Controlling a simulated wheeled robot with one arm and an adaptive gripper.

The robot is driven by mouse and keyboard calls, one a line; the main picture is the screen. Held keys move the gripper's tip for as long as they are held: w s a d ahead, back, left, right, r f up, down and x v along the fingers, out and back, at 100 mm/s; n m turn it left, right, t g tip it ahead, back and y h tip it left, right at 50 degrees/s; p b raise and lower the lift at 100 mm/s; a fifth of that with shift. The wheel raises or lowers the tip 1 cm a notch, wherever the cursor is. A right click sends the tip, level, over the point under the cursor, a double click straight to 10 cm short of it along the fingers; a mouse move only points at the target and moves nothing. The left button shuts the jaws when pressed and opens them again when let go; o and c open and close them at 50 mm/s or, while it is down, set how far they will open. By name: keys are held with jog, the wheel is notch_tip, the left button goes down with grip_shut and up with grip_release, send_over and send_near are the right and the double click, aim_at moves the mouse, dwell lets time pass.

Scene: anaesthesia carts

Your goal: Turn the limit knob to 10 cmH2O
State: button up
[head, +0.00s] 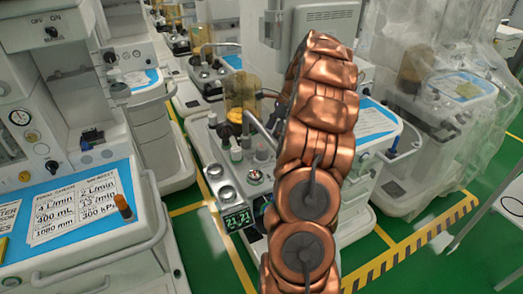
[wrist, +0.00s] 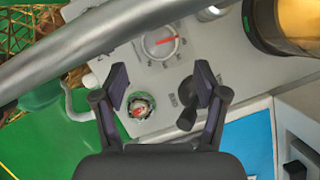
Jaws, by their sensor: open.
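In the wrist view my gripper (wrist: 161,77) is open and empty, its two fingers spread above a light grey machine panel (wrist: 112,62). A round dial with a red pointer and marks around it (wrist: 160,43) lies just beyond the fingertips. It looks like the limit knob, but its numbers are too small to read. A small round fitting with a red centre (wrist: 140,106) shows between the fingers, nearer the left one. A dark knob or lever (wrist: 187,92) is beside the right finger, partly covered by it. In the head view my arm hides the gripper.
A thick grey tube (wrist: 90,50) crosses the wrist view diagonally. An amber canister (wrist: 290,22) stands at upper right; it also shows in the head view (head: 241,92). Other carts stand left and right, with green floor between.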

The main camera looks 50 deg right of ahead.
aim_at(264, 147)
jog(key=shift+p+x, duration=0.85)
jog(key=shift+x, duration=2.9)
jog(key=c, duration=1.1)
